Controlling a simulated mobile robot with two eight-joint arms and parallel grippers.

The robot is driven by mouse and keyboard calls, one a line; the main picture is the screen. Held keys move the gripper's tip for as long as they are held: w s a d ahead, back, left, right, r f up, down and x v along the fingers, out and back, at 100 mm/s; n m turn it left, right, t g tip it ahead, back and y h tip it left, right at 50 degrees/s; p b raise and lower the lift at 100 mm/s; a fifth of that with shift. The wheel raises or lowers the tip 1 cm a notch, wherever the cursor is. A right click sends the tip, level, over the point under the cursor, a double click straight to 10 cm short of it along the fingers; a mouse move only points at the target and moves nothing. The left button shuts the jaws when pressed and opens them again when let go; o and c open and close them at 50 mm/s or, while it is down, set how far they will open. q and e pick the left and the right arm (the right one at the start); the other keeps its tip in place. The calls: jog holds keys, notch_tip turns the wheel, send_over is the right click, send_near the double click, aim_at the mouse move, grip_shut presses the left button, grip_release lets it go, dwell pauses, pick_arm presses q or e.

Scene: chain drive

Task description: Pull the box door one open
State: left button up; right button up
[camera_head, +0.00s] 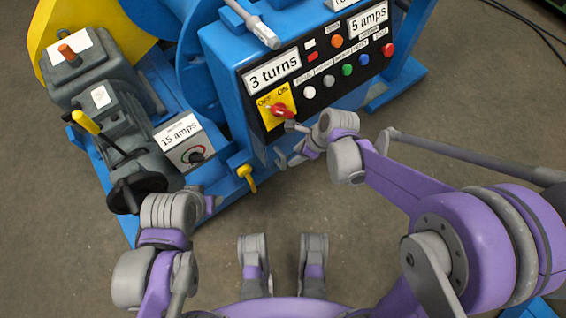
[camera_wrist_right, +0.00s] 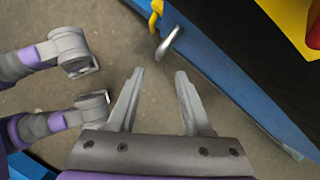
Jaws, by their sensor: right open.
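The blue control box (camera_head: 235,88) stands at the upper middle of the head view, with a dark front panel of buttons and a red switch (camera_head: 281,111) on a yellow OFF/ON plate. I cannot clearly make out which panel is door one. My right gripper (camera_head: 284,144) is open and empty just in front of the box, below the switch. In the right wrist view its two fingers (camera_wrist_right: 158,80) are apart, with a small metal handle (camera_wrist_right: 169,42) beyond them beside the box edge (camera_wrist_right: 225,75). My left gripper (camera_head: 212,204) is largely hidden by its wrist at the lower left.
A yellow lever (camera_head: 246,176) sticks out at the box's lower left corner. A grey machine (camera_head: 100,110) with a black knob wheel (camera_head: 135,193) and a "15 amps" panel (camera_head: 185,142) stands left. The floor (camera_head: 350,240) in front is open.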

aim_at(284, 163)
jog(key=b+x, duration=0.3)
jog(key=x, duration=0.7)
jog(key=shift+a+f, duration=0.1)
jog(key=shift+f, duration=0.05)
grip_shut()
dwell(1.1)
